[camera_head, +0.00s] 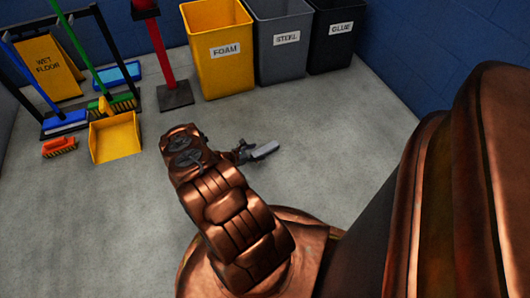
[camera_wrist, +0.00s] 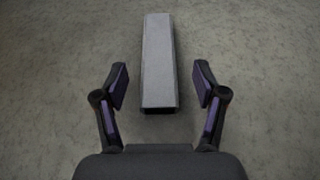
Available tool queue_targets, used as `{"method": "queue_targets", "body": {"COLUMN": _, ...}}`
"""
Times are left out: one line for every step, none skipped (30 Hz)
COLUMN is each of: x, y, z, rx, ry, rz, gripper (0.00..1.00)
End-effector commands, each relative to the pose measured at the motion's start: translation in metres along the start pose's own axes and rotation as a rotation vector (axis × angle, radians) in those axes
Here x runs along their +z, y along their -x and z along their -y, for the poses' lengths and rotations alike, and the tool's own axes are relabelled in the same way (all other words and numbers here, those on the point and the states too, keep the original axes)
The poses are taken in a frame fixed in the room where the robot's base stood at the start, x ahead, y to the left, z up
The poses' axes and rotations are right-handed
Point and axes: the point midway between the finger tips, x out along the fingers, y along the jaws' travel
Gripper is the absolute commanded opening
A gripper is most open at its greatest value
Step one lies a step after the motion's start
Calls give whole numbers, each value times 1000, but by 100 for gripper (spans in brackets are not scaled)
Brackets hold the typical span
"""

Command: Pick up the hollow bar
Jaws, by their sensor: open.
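The hollow bar (camera_wrist: 158,62) is a grey, square-section bar lying on the concrete floor in the wrist view. Its near open end shows a dark hollow. My gripper (camera_wrist: 160,82) is open, with one finger on each side of the bar's near end and a gap to the bar on both sides. I cannot tell how high the fingers are above the floor. In the head view the bar (camera_head: 263,149) shows as a short light grey piece at the end of my copper-coloured arm, with part of my gripper (camera_head: 243,153) beside it.
Yellow FOAM (camera_head: 219,60), grey STEEL (camera_head: 281,45) and dark GLUE (camera_head: 336,38) bins stand along the blue wall. A red post (camera_head: 162,50), a yellow dustpan (camera_head: 115,137), an orange brush (camera_head: 59,146) and a wet-floor sign (camera_head: 46,66) are at left. The floor (camera_head: 345,115) right of the bar is clear.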

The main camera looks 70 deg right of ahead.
Motion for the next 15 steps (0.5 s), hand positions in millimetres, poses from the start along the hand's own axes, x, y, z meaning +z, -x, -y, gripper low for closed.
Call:
{"method": "queue_targets", "body": {"x": -1, "y": -5, "z": 0, "rx": 0, "ry": 0, "rz": 0, "gripper": 71}}
{"method": "queue_targets", "body": {"x": -1, "y": -7, "z": 0, "rx": 0, "ry": 0, "rz": 1, "gripper": 71}}
{"method": "queue_targets", "body": {"x": -1, "y": -9, "z": 0, "rx": 1, "ry": 0, "rz": 1, "gripper": 71}}
{"method": "queue_targets", "body": {"x": 0, "y": -10, "z": 0, "rx": 0, "ry": 0, "rz": 1, "gripper": 71}}
{"method": "queue_targets", "body": {"x": 0, "y": -12, "z": 0, "rx": 0, "ry": -1, "rz": 1, "gripper": 71}}
{"method": "queue_targets", "body": {"x": 0, "y": -15, "z": 0, "rx": -1, "ry": -1, "rz": 0, "gripper": 71}}
{"method": "queue_targets", "body": {"x": 0, "y": -18, "z": 0, "rx": -1, "ry": -2, "rz": 1, "gripper": 71}}
{"method": "queue_targets", "body": {"x": 0, "y": -22, "z": 0, "rx": -2, "ry": -2, "rz": 1, "gripper": 71}}
{"method": "queue_targets", "body": {"x": 0, "y": -27, "z": 0, "rx": -2, "ry": -3, "rz": 1, "gripper": 71}}
{"method": "queue_targets", "body": {"x": 0, "y": -31, "z": -1, "rx": -2, "ry": -3, "rz": 1, "gripper": 71}}
{"method": "queue_targets", "body": {"x": 0, "y": -36, "z": -1, "rx": -2, "ry": -4, "rz": 1, "gripper": 71}}
{"method": "queue_targets", "body": {"x": 1, "y": -41, "z": -1, "rx": -2, "ry": -4, "rz": 1, "gripper": 71}}
{"method": "queue_targets", "body": {"x": 0, "y": -46, "z": -1, "rx": -2, "ry": -4, "rz": 1, "gripper": 71}}
{"method": "queue_targets", "body": {"x": 0, "y": -50, "z": -1, "rx": -1, "ry": -4, "rz": 0, "gripper": 71}}
{"method": "queue_targets", "body": {"x": 1, "y": -54, "z": -1, "rx": -2, "ry": -4, "rz": 0, "gripper": 71}}
